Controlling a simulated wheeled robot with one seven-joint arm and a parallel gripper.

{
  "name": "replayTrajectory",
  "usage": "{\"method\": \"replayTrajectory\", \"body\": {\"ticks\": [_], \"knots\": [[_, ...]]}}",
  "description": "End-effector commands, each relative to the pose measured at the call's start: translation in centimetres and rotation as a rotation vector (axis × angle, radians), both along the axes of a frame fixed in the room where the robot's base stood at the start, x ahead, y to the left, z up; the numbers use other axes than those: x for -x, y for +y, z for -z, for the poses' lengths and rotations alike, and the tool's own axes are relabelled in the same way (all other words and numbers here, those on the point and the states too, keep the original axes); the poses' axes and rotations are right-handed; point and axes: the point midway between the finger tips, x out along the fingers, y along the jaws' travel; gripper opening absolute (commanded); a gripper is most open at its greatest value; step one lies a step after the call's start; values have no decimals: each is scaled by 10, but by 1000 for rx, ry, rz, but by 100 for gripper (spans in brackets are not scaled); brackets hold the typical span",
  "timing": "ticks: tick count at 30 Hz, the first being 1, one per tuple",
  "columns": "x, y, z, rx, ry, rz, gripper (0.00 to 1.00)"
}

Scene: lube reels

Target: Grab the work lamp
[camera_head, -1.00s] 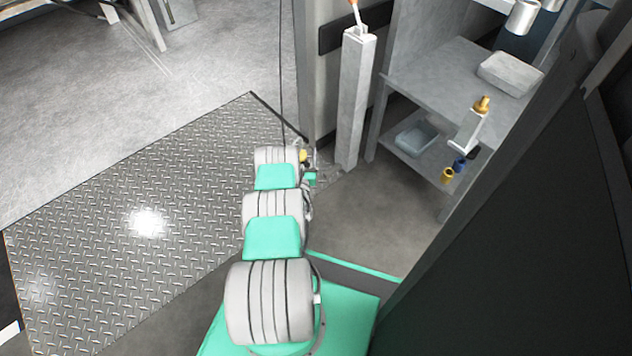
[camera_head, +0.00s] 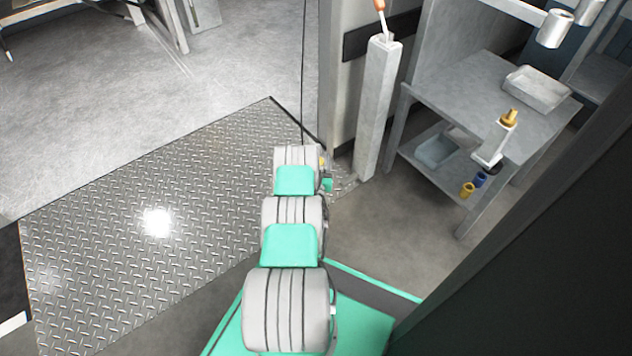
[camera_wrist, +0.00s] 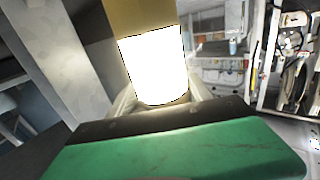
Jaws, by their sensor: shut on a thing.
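The work lamp (camera_wrist: 153,65) fills the upper middle of the wrist view, with a glowing white cylinder and a brass-coloured part above it. My gripper (camera_wrist: 158,98) is shut on the lamp, with a finger on either side of its lower end. In the head view my gripper (camera_head: 327,174) is at the far end of my arm, mostly hidden behind it. Only a small yellow patch of the lamp (camera_head: 322,161) shows there.
A grey post (camera_head: 378,110) with an orange-tipped tool on top stands right of my gripper. Further right is a metal shelf unit (camera_head: 450,85) holding a grey tray (camera_head: 537,88) and small brass, yellow and blue parts. The tread-plate floor (camera_head: 150,250) at left is clear.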

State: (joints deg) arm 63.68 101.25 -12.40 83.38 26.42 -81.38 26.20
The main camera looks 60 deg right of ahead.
Motion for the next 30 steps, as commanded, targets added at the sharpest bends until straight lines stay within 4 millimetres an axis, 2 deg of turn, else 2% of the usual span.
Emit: {"method": "replayTrajectory", "body": {"ticks": [2, 12, 25, 30], "knots": [[0, 0, 0, 0, 1, 1, 27], [1, 0, 0, 0, 2, 1, 0], [0, -1, -3, 4, 1, 0, 0], [-1, -1, -16, 4, -1, -1, 0]]}}
